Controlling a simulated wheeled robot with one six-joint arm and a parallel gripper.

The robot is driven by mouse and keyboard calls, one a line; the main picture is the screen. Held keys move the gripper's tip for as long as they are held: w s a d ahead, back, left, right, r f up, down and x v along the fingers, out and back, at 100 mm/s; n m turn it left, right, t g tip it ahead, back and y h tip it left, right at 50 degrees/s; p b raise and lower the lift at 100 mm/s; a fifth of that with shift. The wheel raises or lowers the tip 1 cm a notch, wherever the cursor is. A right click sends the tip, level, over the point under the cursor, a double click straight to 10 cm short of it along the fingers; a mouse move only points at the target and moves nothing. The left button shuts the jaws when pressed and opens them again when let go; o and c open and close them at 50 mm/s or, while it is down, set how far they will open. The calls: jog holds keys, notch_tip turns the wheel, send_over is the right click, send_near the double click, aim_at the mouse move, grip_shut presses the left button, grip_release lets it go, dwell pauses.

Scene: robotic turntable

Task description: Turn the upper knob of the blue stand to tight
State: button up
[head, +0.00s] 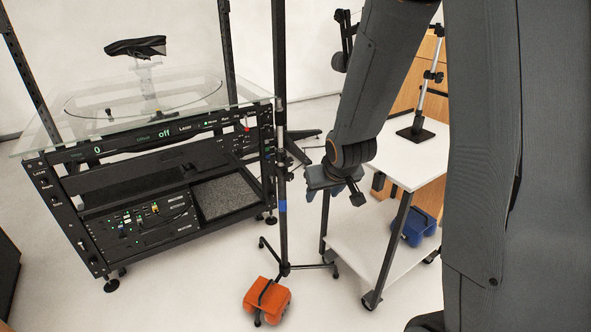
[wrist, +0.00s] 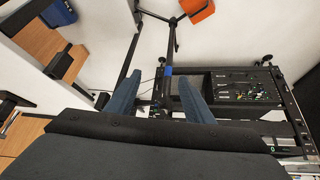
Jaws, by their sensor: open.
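The stand with the blue band is a thin dark upright pole (head: 282,206) on a tripod foot, right of the turntable machine. The band also shows in the wrist view (wrist: 168,71), between my fingers in the picture. A small dark fitting (head: 290,176) is on the pole above the band; I cannot tell whether it is the upper knob or how it is turned. My gripper (head: 334,194) is right of the pole in the head view, pointing down. Its blue fingers (wrist: 158,88) are apart with nothing between them. I see no contact with the stand.
The turntable machine (head: 150,150) with a glass top stands at left. A white cart (head: 372,250) with a blue sandbag (head: 413,227) stands at right, close to my arm. An orange sandbag (head: 266,300) lies on the stand's foot.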

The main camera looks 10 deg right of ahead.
jog(key=w+f+t+y+b, duration=0.1)
jog(key=w+f+t, duration=0.2)
jog(key=w, duration=0.6)
jog(key=n+t+y+b, duration=0.1)
jog(key=t+y+b, duration=0.2)
jog(key=t+y, duration=0.3)
send_near(290, 163)
jog(key=f+t+h, duration=0.1)
jog(key=shift+t, duration=0.3)
jog(key=shift+a+x, duration=0.2)
jog(key=shift+x, duration=1.95)
jog(key=shift+a+x, duration=0.2)
jog(key=shift+x, duration=1.9)
jog(key=shift+s+f, duration=0.1)
jog(key=shift+s, duration=0.05)
jog(key=c, duration=1)
jog(key=shift+c, duration=0.2)
